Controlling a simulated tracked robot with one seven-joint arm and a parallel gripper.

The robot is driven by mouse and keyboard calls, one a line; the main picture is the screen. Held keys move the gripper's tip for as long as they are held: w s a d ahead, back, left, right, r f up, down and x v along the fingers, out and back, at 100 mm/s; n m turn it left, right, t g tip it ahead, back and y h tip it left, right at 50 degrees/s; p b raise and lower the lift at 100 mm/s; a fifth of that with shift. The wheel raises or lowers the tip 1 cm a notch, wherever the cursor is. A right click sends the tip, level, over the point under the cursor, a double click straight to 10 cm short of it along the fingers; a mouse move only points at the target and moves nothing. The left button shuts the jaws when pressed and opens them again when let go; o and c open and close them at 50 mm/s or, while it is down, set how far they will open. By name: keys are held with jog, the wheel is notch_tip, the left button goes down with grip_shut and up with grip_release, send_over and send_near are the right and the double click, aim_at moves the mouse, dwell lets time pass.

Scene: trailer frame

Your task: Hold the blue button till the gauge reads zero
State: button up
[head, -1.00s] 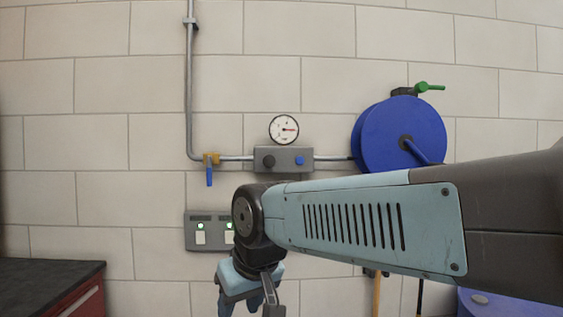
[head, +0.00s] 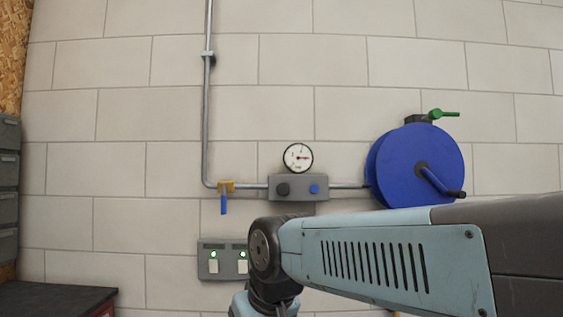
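The blue button (head: 315,189) sits on the right of a grey box (head: 299,198) on the wall, with a dark round knob (head: 283,189) to its left. The round white gauge (head: 298,157) stands on top of the box.
A pipe (head: 207,110) with a blue-handled valve (head: 224,203) runs to the box from the left. A blue hose reel (head: 415,165) hangs at the right. A switch panel (head: 222,263) with green lights is below left. A dark-topped bench (head: 50,299) stands at the lower left.

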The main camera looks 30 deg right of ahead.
grip_shut()
dwell(0.4)
dwell(1.4)
